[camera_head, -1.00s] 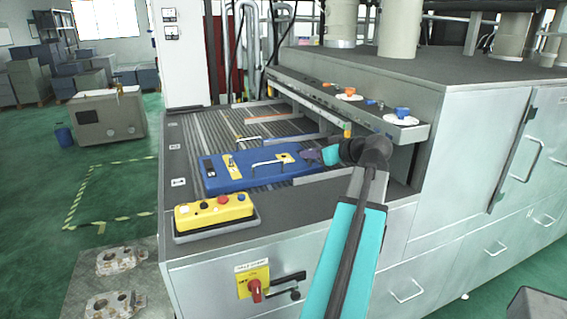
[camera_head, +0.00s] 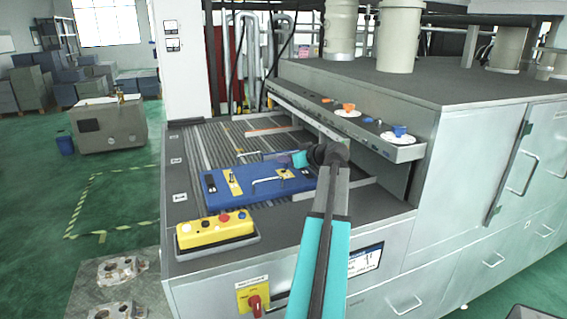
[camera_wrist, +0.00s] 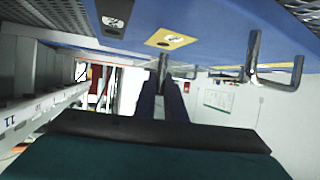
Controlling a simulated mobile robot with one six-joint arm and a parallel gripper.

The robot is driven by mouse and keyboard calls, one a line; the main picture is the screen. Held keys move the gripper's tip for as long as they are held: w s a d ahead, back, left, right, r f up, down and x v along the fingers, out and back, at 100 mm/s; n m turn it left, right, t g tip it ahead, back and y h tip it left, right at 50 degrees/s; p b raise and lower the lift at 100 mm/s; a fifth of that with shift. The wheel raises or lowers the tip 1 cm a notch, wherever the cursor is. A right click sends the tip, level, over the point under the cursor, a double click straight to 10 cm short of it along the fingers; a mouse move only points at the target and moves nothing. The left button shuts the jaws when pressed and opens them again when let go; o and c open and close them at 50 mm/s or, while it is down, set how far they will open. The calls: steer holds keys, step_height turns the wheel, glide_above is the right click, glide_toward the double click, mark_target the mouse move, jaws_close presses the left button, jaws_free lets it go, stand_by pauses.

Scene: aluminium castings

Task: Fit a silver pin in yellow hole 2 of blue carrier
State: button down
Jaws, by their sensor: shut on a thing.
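The blue carrier (camera_head: 222,203) lies on the slatted table, with a handle (camera_head: 268,181) in its middle. One yellow plate (camera_head: 233,183) is left of the handle and another yellow plate (camera_head: 284,173) is right of it. In the wrist view, the carrier (camera_wrist: 215,52) fills the top, with a yellow plate (camera_wrist: 170,39) near the centre. My gripper (camera_wrist: 164,88) is shut on an upright silver pin (camera_wrist: 163,66), whose end appears just below that plate in the picture. Contact is unclear. In the head view, my gripper (camera_head: 275,156) is at the carrier's far side; the pin is indistinct.
A yellow button box (camera_head: 215,229) stands in front of the carrier. A grey ledge (camera_head: 365,140) with small orange and blue parts runs along the right.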

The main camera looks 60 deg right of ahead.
steer(key=shift+w+d+f, duration=0.1)
steer(key=shift+w+d, duration=0.1)
steer(key=shift+w, duration=0.25)
steer(key=shift+w+d, duration=0.2)
steer(key=shift+w, duration=0.25)
steer(key=shift+f+p, duration=0.9)
steer(key=shift+f, duration=0.85)
steer(key=shift+f, duration=0.15)
steer(key=c, duration=1.8)
jaws_free()
steer(key=shift+r, duration=0.2)
